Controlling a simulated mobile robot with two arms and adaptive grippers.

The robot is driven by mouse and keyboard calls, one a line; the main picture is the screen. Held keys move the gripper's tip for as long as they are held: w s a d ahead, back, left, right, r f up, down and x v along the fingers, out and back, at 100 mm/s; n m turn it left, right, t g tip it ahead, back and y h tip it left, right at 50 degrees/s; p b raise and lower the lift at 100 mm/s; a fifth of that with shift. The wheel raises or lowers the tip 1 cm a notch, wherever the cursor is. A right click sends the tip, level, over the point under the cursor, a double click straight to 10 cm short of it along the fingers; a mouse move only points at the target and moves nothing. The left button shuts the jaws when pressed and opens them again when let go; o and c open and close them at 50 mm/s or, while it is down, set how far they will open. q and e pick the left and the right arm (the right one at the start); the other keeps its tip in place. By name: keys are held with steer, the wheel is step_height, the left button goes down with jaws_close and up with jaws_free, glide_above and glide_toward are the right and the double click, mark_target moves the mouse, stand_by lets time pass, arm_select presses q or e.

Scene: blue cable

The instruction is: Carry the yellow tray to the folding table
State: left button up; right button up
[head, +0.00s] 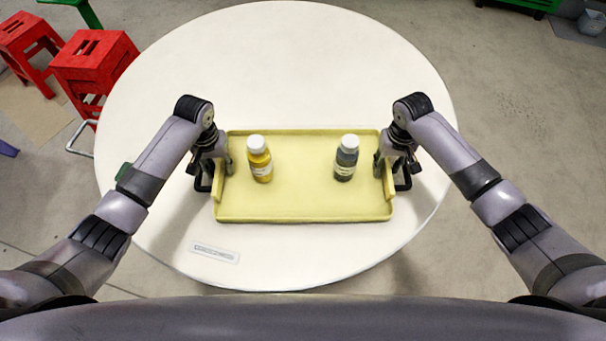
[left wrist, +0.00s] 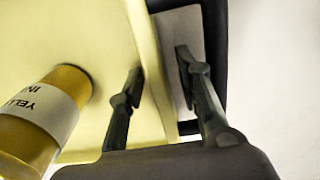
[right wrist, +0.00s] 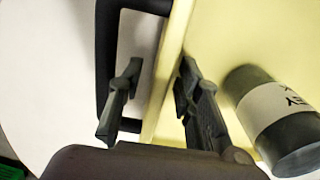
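The yellow tray (head: 300,206) lies on a round white table (head: 290,60). It carries a yellow bottle (head: 260,160) on its left half and a grey bottle (head: 346,159) on its right half, both upright with white caps. My left gripper (head: 222,168) is at the tray's left end wall; in the left wrist view its fingers (left wrist: 160,85) stand apart on either side of that wall. My right gripper (head: 385,168) is at the right end wall; in the right wrist view its fingers (right wrist: 155,88) straddle it with a gap. Black handles (right wrist: 105,60) show outside the walls.
A small label strip (head: 215,252) lies on the table at front left. Red stools (head: 92,58) stand on the floor at the left. A green object (head: 520,5) is at the back right. The table's back area is clear.

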arm_select(q)
step_height(320, 180, up, 12)
steer(key=shift+f, duration=0.15)
arm_select(e)
steer(key=shift+r, duration=0.2)
step_height(320, 180, up, 12)
steer(key=shift+f, duration=0.2)
steer(key=shift+f, duration=0.1)
stand_by(0.5)
